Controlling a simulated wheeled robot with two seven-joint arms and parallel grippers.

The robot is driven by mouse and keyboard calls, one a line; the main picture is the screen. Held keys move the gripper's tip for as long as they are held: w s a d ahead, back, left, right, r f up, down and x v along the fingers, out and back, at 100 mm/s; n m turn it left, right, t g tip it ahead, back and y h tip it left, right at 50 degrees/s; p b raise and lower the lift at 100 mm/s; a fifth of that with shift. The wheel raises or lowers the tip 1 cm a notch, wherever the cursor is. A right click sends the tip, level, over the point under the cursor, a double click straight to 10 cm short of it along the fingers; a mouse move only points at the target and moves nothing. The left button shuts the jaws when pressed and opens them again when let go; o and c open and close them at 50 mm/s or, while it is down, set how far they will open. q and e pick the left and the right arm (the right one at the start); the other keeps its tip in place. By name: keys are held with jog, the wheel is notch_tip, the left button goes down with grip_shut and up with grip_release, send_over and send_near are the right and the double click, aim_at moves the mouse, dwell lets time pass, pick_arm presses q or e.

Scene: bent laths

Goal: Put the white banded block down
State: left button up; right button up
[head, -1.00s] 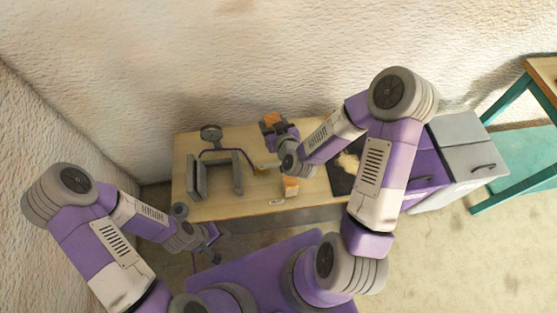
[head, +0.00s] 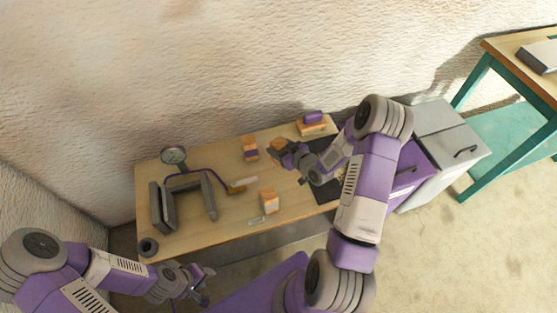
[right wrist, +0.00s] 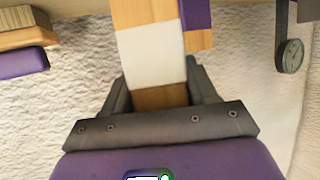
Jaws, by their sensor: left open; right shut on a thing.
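The white banded block (right wrist: 150,55) is wooden with a broad white band. It fills the middle of the right wrist view, between the dark jaws of my right gripper (right wrist: 160,88). In the head view the block (head: 278,145) shows as a small orange end at my right gripper (head: 284,151), over the rear right part of the bench. I cannot tell whether it touches the bench top. My left gripper (head: 201,284) is open and empty, low in front of the bench's near edge.
On the bench (head: 215,150), a purple banded block (head: 250,148) stands just left of my right gripper. Another wooden block (head: 269,201) stands near the front edge. A purple-topped wooden piece (head: 313,121) is behind right; a dark mat (head: 329,190) lies right. Grey clamp frame (head: 160,208) stands left.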

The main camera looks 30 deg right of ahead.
jog(key=shift+f+b, duration=0.6)
jog(key=shift+f, duration=1.65)
jog(key=shift+f, duration=0.1)
jog(key=o, duration=1.2)
jog(key=shift+c, duration=0.2)
jog(key=shift+s+d+r, duration=0.1)
jog(key=shift+s+r, duration=0.1)
jog(key=shift+r, duration=0.1)
jog(key=p+v, duration=0.2)
jog(key=v, duration=0.9)
jog(key=shift+s, duration=0.3)
